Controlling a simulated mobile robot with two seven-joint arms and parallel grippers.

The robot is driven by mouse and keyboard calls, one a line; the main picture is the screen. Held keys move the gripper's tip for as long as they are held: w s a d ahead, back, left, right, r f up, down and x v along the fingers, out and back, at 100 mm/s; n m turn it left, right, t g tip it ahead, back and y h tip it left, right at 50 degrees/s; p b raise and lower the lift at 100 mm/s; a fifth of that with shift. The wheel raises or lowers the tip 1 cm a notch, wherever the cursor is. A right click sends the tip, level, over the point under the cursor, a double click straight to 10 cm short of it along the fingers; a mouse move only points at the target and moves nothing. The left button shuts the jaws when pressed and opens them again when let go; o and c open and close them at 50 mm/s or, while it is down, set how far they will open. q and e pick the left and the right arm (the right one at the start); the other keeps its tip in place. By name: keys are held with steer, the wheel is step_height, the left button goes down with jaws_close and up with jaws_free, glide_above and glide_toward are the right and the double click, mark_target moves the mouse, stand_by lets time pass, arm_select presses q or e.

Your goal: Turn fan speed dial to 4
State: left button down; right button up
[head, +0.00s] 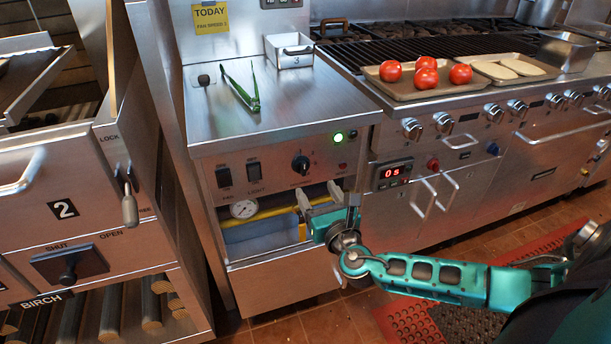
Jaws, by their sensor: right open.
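The fan speed dial (300,163) is a black round knob with a pale mark, on the steel front panel of the middle cabinet. Its markings are too small to read. My right gripper (319,198) is open and empty. Its two fingers point up toward the panel, just below and slightly right of the dial, apart from it as far as I can see. The teal right arm comes in from the right. A yellow note (210,17) above the counter reads "TODAY" and a fan speed line; its number is hard to read. My left gripper is not in view.
Two black switches (239,174) sit left of the dial; a lit green lamp (338,137) and a small red button (342,166) sit right. A gauge (243,209) and yellow pipe are below. Green tongs (241,88) lie on the counter. Tomatoes (426,78) sit on a grill tray.

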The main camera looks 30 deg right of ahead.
mark_target(305, 171)
steer(key=b+x, duration=0.1)
steer(key=x, duration=0.7)
steer(key=shift+a, duration=0.1)
steer(key=shift+s, duration=0.1)
steer(key=c, duration=1.1)
